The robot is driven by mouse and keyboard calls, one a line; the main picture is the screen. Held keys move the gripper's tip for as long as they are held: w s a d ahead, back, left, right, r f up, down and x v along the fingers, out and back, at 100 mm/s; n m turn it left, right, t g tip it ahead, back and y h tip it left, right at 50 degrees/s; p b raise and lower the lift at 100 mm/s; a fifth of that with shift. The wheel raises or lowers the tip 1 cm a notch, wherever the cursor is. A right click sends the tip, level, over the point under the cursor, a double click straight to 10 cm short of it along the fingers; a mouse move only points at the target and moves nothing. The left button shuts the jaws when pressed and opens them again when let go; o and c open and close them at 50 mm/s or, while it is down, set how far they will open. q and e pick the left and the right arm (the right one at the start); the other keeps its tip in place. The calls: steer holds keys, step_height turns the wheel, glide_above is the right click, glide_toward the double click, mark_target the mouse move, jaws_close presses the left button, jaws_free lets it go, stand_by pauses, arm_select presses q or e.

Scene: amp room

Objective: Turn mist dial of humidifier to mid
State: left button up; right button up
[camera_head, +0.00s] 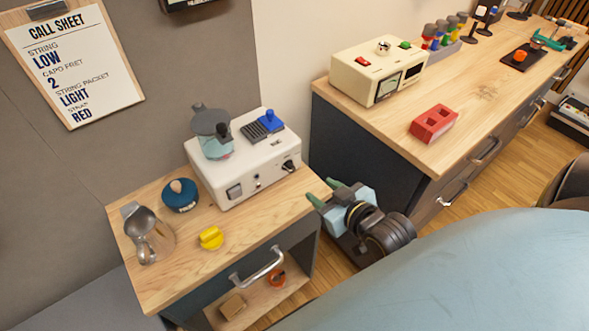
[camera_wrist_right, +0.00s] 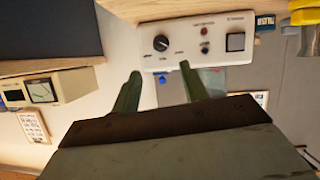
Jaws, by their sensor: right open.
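A white box-shaped unit (camera_head: 247,168), apparently the humidifier, stands on the small wooden cabinet with a grey-lidded, bluish jar (camera_head: 213,139) on top. Its black dial (camera_head: 289,166) is at the right end of the front panel. The right wrist view shows the panel (camera_wrist_right: 190,52) upside down, with the dial (camera_wrist_right: 161,43) and small labels beside it. I cannot read the dial's setting surely. My right gripper (camera_head: 325,192) is open and empty, in front of and below the dial. Its green fingers (camera_wrist_right: 160,72) are apart and do not appear to touch the dial. My left gripper is not in view.
A jug (camera_head: 150,236), a blue round object (camera_head: 180,196) and a yellow piece (camera_head: 211,238) share the small cabinet (camera_head: 185,272). Its handle (camera_head: 259,266) sticks out in front. The long counter (camera_head: 470,95) at right holds a cream metered box (camera_head: 378,74) and a red block (camera_head: 433,123).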

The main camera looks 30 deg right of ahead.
mark_target(292, 169)
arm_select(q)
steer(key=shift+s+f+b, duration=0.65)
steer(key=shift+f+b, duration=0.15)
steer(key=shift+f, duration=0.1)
arm_select(e)
steer(key=x, duration=1.3)
steer(key=shift+w+r, duration=0.2)
jaws_close()
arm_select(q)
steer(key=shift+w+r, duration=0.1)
